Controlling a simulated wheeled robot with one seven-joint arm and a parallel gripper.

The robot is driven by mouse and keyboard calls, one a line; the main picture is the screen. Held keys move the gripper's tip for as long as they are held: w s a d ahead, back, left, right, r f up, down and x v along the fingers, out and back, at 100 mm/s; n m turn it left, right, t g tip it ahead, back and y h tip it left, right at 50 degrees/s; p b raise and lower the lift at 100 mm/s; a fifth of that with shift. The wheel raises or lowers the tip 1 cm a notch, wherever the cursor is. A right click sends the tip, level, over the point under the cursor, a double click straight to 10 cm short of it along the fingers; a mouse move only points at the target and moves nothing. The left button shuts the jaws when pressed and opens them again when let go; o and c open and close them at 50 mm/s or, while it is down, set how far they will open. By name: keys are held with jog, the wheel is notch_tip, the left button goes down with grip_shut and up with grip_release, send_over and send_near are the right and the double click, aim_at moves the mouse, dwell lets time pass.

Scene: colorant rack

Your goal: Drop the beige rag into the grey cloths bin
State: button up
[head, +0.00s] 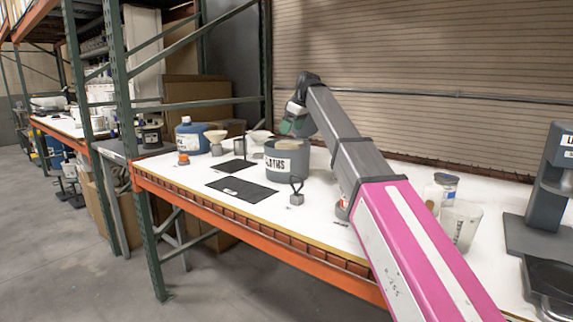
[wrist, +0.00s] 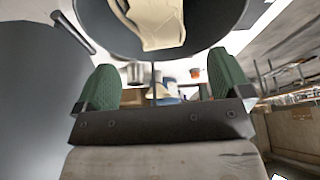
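The grey cloths bin (head: 303,164) stands on the white bench in the head view, with a "CLOTHS" label on its side. My gripper (head: 296,124) is just above the bin's opening in the head view. In the wrist view my gripper (wrist: 162,82) shows its two green fingers wide apart with nothing between them. The beige rag (wrist: 155,20) shows at the top of the wrist view, within the outline of the dark round bin (wrist: 220,18).
Black mats (head: 241,189) lie left of the bin, with a weight with a handle (head: 297,191) in front. A blue jug (head: 192,137) and funnels stand behind to the left. A jar (head: 441,189), a clear beaker (head: 460,224) and a grey machine (head: 541,205) stand at right.

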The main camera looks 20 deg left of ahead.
jog(key=v, duration=1)
jog(key=shift+r, duration=0.4)
jog(key=shift+s+d, duration=0.1)
jog(key=shift+d, duration=0.05)
